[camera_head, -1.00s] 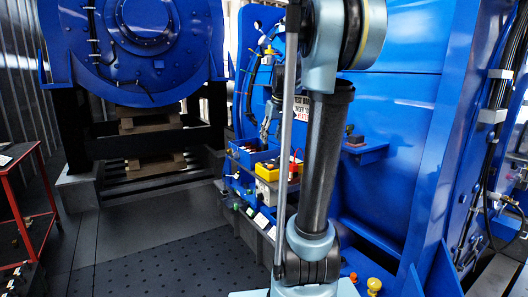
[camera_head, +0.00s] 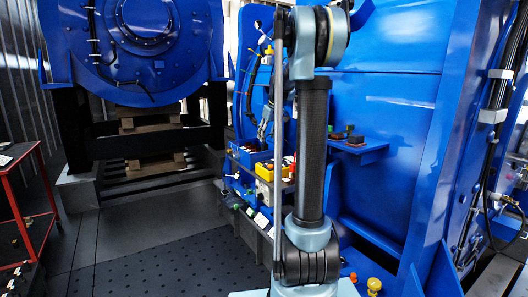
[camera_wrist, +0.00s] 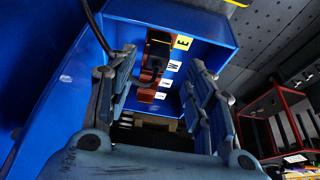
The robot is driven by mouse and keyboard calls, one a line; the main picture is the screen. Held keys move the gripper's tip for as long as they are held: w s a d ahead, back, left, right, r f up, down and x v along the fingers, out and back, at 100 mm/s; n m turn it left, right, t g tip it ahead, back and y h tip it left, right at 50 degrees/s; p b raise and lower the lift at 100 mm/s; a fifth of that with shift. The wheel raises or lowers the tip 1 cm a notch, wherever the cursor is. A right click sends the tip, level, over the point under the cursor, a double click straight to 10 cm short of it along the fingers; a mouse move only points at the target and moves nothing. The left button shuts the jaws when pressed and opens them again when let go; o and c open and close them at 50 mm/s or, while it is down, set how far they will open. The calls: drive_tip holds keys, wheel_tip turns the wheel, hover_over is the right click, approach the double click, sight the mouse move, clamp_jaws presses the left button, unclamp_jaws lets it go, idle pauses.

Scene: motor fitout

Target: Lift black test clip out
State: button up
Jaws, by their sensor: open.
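A black test clip (camera_wrist: 157,48) sits on a copper-coloured block inside an open blue box (camera_wrist: 212,32) in the wrist view. A dark cable appears to run from the clip's area. White labels with black letters (camera_wrist: 182,42) lie beside the copper parts. My gripper (camera_wrist: 163,62) is open, its two fingers on either side of the clip and cable in the picture. I cannot tell whether either finger touches the clip. In the head view, a blue box (camera_head: 248,158) stands on the bench, with part of my gripper (camera_head: 265,128) above it; the clip is too small to tell there.
A yellow box (camera_head: 286,172) stands right of the blue box in the head view. A small blue shelf (camera_head: 362,154) carries little blocks. A red cart (camera_head: 35,205) is at far left. The dark floor (camera_head: 160,262) between is clear.

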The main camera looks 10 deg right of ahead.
sight(265, 143)
drive_tip(key=shift+x, duration=3)
drive_tip(key=shift+w+r, duration=0.1)
drive_tip(key=shift+w, duration=0.1)
clamp_jaws()
